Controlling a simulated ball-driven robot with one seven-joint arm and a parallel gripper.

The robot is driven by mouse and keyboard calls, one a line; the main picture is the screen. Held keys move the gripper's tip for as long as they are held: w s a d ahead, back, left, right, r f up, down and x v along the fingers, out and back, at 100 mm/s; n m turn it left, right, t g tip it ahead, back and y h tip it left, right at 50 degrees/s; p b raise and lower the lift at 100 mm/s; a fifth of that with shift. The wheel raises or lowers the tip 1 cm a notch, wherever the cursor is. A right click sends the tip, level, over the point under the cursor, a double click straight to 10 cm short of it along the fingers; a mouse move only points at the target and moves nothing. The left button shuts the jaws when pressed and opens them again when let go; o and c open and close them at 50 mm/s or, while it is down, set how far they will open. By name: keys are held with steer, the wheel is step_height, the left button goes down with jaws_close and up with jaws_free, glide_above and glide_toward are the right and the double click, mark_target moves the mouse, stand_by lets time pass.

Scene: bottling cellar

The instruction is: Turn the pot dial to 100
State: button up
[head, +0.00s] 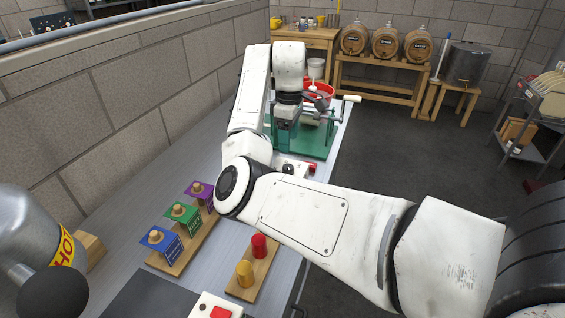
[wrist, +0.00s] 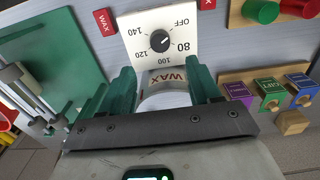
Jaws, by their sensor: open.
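The pot dial is a black knob (wrist: 160,41) on a white plate (wrist: 133,47), seen upside down in the wrist view. The plate is marked OFF, 80, 100, 120 and 140, and a small light mark on the knob seems to point toward the 80 side. Behind it, a pale rounded pot (wrist: 165,98) with a WAX label shows between my fingers. My gripper (wrist: 163,76) is open, its two green fingers apart, with the dial beyond the fingertips. I cannot tell whether the fingers touch the pot. In the head view the knob (head: 288,169) shows beside my arm, which hides much around it.
A green-based bench device (head: 318,150) stands beyond the dial. Wooden stands with blue, green and purple plates (head: 160,238) and a board with red and yellow pegs (head: 260,262) are nearer. Red WAX tags (wrist: 104,21) flank the dial. A block wall borders the bench at left.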

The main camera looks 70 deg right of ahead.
mark_target(288, 167)
step_height(288, 167, down, 10)
steer(key=shift+r+b, duration=0.2)
steer(key=shift+b, duration=0.45)
steer(key=shift+c, duration=0.3)
steer(key=c, duration=1)
steer(key=shift+o, duration=0.2)
steer(key=shift+r+p, duration=0.15)
steer(key=shift+p, duration=0.15)
